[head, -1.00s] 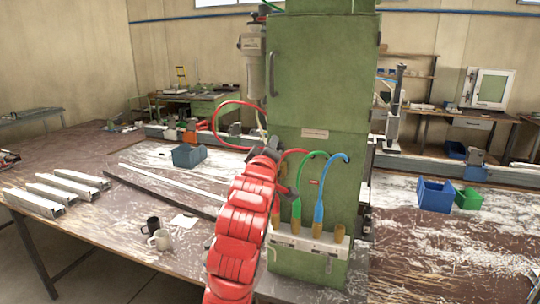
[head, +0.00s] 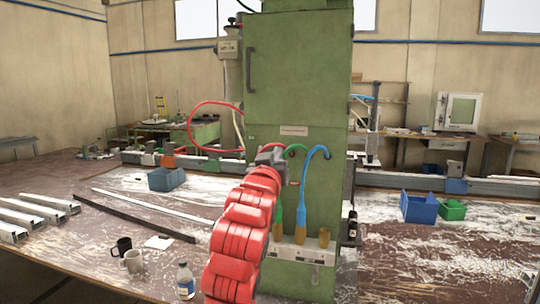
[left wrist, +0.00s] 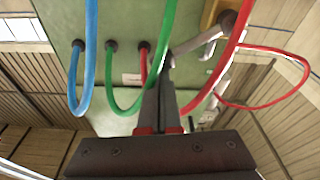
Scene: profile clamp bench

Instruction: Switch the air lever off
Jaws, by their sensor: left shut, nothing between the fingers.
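The green cabinet (head: 297,80) stands in the middle of the head view. My left gripper (head: 271,155) is in front of it, at the end of my red arm. In the left wrist view its two fingers (left wrist: 166,64) are shut together and empty, pointing at the cabinet. A grey lever-like handle (left wrist: 196,41) lies right by the fingertips and leads to a yellow fitting (left wrist: 213,14). I cannot tell whether the fingers touch it. In the head view the lever is not discernible, with my gripper and arm covering that part.
Blue (head: 303,200), green (left wrist: 108,85) and red (left wrist: 240,30) hoses loop close around the gripper. More bins (head: 419,207) stand to the right.

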